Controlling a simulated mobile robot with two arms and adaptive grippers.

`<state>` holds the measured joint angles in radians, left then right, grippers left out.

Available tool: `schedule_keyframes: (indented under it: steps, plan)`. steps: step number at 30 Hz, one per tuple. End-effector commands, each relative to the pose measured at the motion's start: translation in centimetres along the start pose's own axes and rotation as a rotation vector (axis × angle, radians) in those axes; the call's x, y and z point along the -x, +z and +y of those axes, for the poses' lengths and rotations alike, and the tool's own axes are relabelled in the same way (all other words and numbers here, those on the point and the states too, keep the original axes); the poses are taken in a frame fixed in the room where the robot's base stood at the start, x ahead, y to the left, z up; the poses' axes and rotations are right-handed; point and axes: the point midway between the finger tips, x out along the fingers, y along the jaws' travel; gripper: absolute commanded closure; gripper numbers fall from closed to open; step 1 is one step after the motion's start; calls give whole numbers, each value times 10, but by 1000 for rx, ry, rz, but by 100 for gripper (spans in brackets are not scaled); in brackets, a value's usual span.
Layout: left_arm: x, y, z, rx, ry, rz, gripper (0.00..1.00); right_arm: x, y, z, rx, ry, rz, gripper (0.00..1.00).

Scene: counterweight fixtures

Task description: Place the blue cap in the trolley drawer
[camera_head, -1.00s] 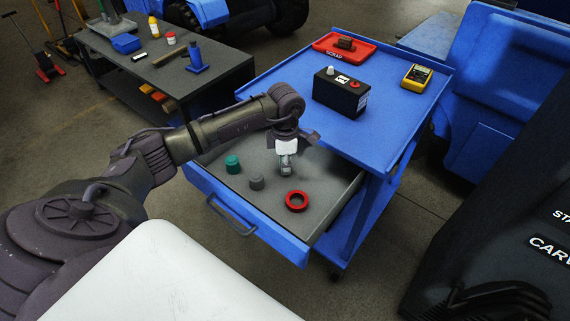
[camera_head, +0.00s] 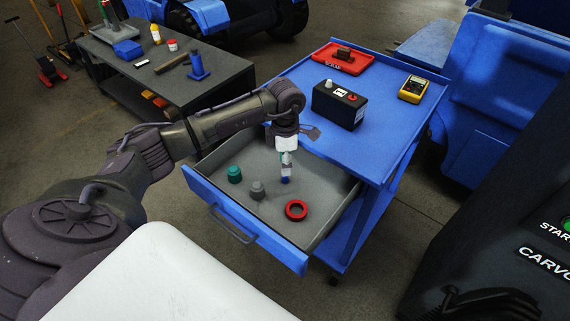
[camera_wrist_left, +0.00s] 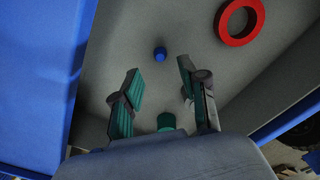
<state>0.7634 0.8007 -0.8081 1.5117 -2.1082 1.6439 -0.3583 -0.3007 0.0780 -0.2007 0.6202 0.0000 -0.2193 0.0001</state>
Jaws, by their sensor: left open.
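The blue cap (camera_head: 285,180) is in the open trolley drawer (camera_head: 325,208), right below my left gripper (camera_head: 287,166). In the left wrist view, the blue cap (camera_wrist_left: 160,53) appears on the grey drawer floor, beyond the gap between the fingertips. My left gripper (camera_wrist_left: 158,72) is open, with its two green-padded fingers spread and nothing between them. The fingers look apart from the cap. My right gripper is not in view.
The drawer also holds a green cap (camera_head: 234,174), a grey cap (camera_head: 257,190) and a red ring (camera_head: 296,210). The blue trolley top (camera_head: 375,140) above bears a black battery (camera_head: 338,105), a red tray (camera_head: 325,60) and a yellow meter (camera_head: 413,89).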

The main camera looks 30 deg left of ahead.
Motion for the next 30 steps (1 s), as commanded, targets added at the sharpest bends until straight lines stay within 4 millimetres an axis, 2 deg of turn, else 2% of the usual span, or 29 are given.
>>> schedule_keyframes:
  steps: [1, 3, 6, 9, 30]
  plan:
    - [22, 0, 1, 0, 3, -1, 57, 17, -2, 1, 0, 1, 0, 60]
    - [37, 0, 1, 0, 2, -1, 57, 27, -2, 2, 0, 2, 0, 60]
    - [55, 0, 1, 0, 2, -1, 57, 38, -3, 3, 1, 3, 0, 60]
    - [65, 0, 0, 1, 1, 0, 57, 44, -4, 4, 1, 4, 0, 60]
    - [66, 0, 0, 1, 0, 0, 57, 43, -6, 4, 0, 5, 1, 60]
